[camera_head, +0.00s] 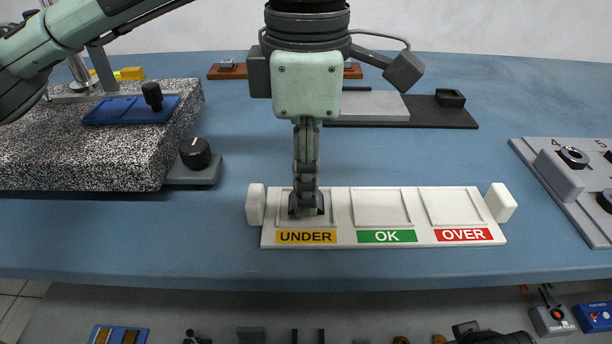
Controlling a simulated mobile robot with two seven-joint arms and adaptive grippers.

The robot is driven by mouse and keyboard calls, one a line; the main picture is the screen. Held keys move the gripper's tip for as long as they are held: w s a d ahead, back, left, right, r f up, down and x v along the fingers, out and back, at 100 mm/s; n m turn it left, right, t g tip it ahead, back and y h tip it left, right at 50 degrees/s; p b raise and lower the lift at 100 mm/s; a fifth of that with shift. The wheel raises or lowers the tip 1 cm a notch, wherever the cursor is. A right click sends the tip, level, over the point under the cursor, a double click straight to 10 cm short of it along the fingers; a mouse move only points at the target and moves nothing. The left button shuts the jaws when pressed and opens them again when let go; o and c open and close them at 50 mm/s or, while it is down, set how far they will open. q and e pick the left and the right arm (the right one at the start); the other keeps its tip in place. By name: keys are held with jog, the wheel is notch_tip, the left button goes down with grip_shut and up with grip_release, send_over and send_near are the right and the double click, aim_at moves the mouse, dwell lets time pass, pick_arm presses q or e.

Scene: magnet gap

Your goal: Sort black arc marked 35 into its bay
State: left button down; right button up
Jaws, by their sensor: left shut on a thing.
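The white sorting tray (345,228) has three bays in a row, labelled UNDER on yellow, OK on green and OVER on red. My left gripper (306,206) points straight down into the UNDER bay (330,196), at the left of the tray. It is shut on the black arc (321,206), of which only dark edges show beside the fingertips. The fingers hide most of the arc, and its mark 35 cannot be read. I cannot tell whether the arc touches the bay floor. The OK bay (381,207) and the OVER bay (452,206) are empty.
A speckled granite block (80,150) stands at the left, with a black knob (195,153) beside it. A grey fixture plate (575,185) lies at the right. A grey and black plate (440,112) lies behind. The blue table is clear around the tray.

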pick_arm(q)
jog(key=shift+f+b, duration=0.2)
jog(key=shift+b, duration=0.1)
dwell(0.7)
jog(key=c, duration=1.2)
grip_release()
jog(key=shift+c, duration=0.4)
jog(key=c, duration=0.4)
jog(key=shift+r, duration=0.1)
jog(key=shift+r+p, duration=1.1)
jog(key=shift+r, duration=1.1)
jog(key=shift+o, duration=0.5)
